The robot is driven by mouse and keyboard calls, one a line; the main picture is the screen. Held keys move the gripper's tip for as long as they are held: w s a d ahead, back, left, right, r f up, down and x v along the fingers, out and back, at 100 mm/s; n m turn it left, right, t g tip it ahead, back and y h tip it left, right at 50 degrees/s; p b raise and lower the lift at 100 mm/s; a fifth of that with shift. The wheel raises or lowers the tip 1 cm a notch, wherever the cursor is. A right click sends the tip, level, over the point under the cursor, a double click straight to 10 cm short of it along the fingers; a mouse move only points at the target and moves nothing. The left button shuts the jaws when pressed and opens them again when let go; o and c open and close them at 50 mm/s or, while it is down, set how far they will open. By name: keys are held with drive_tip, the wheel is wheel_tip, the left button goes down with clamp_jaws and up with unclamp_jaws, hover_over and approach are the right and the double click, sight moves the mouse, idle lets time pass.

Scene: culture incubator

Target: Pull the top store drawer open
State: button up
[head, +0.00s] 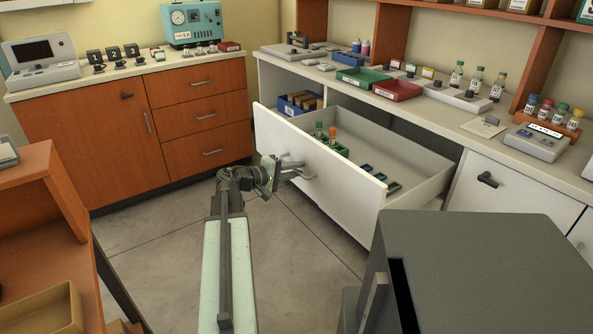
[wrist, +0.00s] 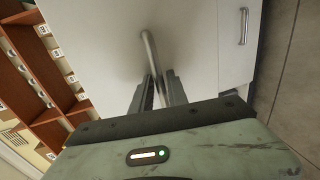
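The top store drawer (head: 345,207) is a large white drawer in the right-hand counter. It stands well out from the counter, with its inside in view. Its metal bar handle (wrist: 148,45) is on the white front panel. My gripper (head: 292,170) is at this handle, in front of the panel. In the wrist view the two fingers (wrist: 159,90) lie close on either side of the bar and look shut on it. Part of the handle is hidden between the fingers.
A dark grey box-shaped unit (head: 480,260) stands close at right. An orange cabinet (head: 190,120) is at back left. Open floor (head: 160,235) lies left of the drawer.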

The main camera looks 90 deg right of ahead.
drive_tip(key=shift+a, duration=0.1)
drive_tip(key=p+v, duration=0.1)
drive_tip(key=v, duration=0.6)
drive_tip(key=shift+w+a+p, duration=0.2)
drive_tip(key=shift+w+p, duration=0.1)
drive_tip(key=shift+w, duration=0.05)
drive_tip(key=shift+r, duration=0.1)
